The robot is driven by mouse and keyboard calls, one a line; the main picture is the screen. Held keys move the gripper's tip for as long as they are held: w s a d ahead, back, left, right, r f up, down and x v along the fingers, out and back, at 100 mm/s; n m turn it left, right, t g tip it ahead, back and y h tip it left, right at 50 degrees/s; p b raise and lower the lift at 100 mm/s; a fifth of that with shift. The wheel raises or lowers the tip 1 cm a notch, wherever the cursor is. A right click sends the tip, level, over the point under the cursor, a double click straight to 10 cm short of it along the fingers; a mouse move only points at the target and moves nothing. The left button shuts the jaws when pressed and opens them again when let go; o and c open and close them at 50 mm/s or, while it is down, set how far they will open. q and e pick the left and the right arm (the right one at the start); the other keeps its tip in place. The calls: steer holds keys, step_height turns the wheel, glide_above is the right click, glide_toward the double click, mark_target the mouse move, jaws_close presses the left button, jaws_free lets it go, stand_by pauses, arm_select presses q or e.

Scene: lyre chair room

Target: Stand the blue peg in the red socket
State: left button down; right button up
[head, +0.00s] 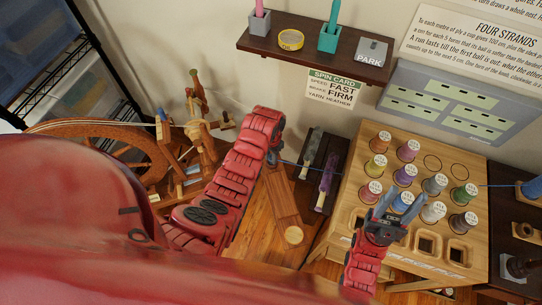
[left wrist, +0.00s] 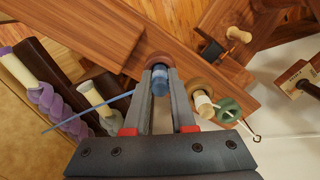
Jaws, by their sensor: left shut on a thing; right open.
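My left gripper (left wrist: 160,98) is shut on a blue cylinder (left wrist: 160,80), which looks like the blue peg. A round reddish-brown end shows just beyond it; I cannot tell whether this is the red socket. A blue strand runs from near the jaws to the left. I see no clear red socket.
A wooden rack (head: 350,190) with several coloured spools stands right of centre. A spinning wheel (head: 95,132) stands at left.

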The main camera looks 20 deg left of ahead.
arm_select(q)
steer(key=shift+f, duration=0.25)
steer(key=c, duration=0.7)
jaws_free()
steer(key=shift+r, duration=0.1)
steer(key=shift+r, duration=0.4)
step_height(320, 180, up, 4)
steer(key=shift+w+r+b, duration=0.1)
steer(key=shift+b, duration=0.65)
step_height(320, 180, up, 3)
steer(key=shift+f+p, duration=0.15)
steer(key=shift+p, duration=0.4)
step_height(320, 180, up, 10)
steer(key=p, duration=0.8)
steer(key=shift+f, duration=0.15)
steer(key=shift+f, duration=0.1)
